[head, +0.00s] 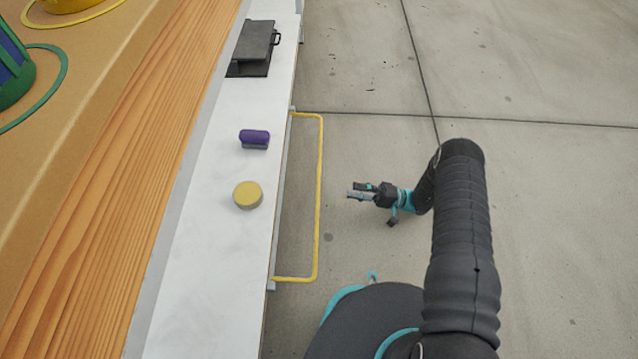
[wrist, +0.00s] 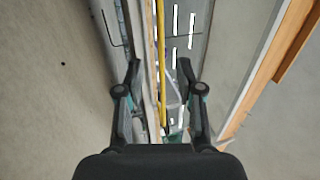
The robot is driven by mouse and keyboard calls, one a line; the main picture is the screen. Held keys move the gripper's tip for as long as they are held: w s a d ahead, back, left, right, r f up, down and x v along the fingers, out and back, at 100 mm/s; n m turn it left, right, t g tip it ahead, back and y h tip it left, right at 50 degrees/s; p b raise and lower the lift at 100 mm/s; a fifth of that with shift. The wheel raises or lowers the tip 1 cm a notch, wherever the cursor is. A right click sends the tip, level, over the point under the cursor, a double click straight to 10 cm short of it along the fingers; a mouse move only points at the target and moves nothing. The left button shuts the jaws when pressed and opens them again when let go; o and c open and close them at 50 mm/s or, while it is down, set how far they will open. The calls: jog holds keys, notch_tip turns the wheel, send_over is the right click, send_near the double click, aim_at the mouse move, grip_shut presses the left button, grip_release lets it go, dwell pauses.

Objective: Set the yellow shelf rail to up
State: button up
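The yellow shelf rail (head: 319,200) is a thin U-shaped bar fixed at both ends to the right edge of the white shelf (head: 205,255). In the head view it sticks out past that edge; its exact tilt is hard to tell. My gripper (head: 358,192) is to the right of the rail's long bar, near its middle, pointing toward it and apart from it in the picture. In the wrist view my gripper (wrist: 159,70) is open and empty. The yellow rail (wrist: 161,45) runs lengthwise between the two fingers in that view, beyond the tips.
On the shelf stand a yellow round object (head: 248,195), a purple block (head: 254,138) and a dark box-like press (head: 254,47) with a handle. A wooden board (head: 110,170) borders the shelf's left. Concrete floor (head: 540,100) to the right is clear.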

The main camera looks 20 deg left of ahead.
aim_at(318, 183)
jog(key=x, duration=1.3)
jog(key=shift+d, duration=0.1)
grip_shut()
